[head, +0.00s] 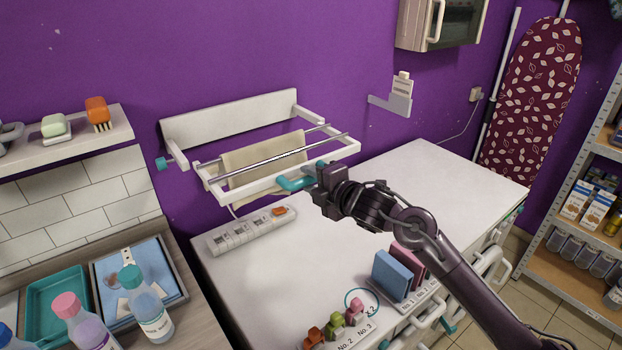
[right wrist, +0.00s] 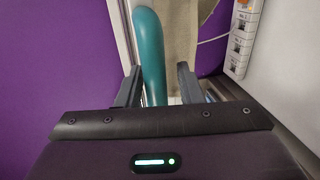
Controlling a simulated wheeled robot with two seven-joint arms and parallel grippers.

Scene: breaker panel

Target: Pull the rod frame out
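The rod frame (head: 345,151) is a white frame with metal rods, joined to a white wall rack (head: 230,120) on the purple wall. It sticks out from the wall over the counter. A beige cloth (head: 245,160) hangs over its rods. A teal handle (head: 293,184) sits on its front bar. My right gripper (head: 316,176) is at the handle's right end. In the right wrist view its fingers (right wrist: 158,86) stand on both sides of the teal handle (right wrist: 149,50), with a gap at the right finger. My left gripper is out of view.
A white power strip (head: 252,231) lies on the white counter (head: 440,175) below the frame. Blue and pink upright items (head: 391,275) and small coloured pegs (head: 354,311) stand at the counter's front. Bottles (head: 150,310) are at lower left. The counter's right part is clear.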

